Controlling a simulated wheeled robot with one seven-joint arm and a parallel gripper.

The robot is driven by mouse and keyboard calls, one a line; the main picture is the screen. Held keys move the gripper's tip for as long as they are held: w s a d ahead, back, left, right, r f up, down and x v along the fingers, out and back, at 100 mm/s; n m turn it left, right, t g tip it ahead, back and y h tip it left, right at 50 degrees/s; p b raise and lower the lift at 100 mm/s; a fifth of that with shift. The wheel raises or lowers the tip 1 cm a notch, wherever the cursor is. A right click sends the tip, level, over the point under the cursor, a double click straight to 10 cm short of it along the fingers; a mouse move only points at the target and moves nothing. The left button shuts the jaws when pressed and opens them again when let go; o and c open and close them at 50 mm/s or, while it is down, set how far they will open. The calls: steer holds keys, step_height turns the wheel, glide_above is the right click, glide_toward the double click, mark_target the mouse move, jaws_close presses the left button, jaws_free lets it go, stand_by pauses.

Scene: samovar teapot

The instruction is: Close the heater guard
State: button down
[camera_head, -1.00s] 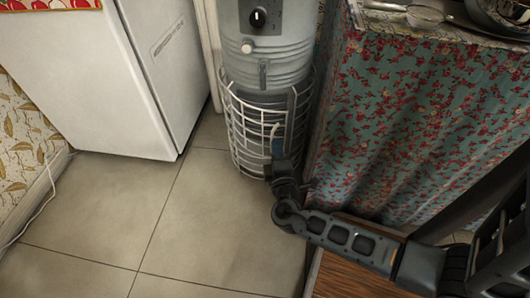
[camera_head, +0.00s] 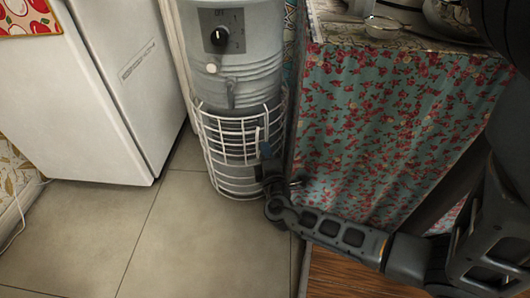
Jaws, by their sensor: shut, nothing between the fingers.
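The heater (camera_head: 233,62) is a grey upright cylinder with a black dial (camera_head: 219,36) on its upper front. A white wire guard (camera_head: 228,140) curves across the front of its lower part. I cannot tell whether the guard is fully closed or latched. My gripper (camera_head: 266,152) is shut and empty, pointing up at the right part of the guard. It overlaps the wires in the picture; whether it touches them is unclear. It hides the guard's lower right part.
A white appliance (camera_head: 105,95) stands to the left. A counter with a floral curtain (camera_head: 385,130) stands close to the heater's right, by my arm. Dishes (camera_head: 386,27) rest on the counter. The tiled floor (camera_head: 120,230) in front is clear.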

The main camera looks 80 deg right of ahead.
steer(key=p+v, duration=0.1)
steer(key=v, duration=0.6)
steer(key=shift+a+p, duration=0.35)
steer(key=shift+p, duration=0.05)
steer(key=shift+s+f, duration=0.1)
steer(key=shift+s, duration=0.1)
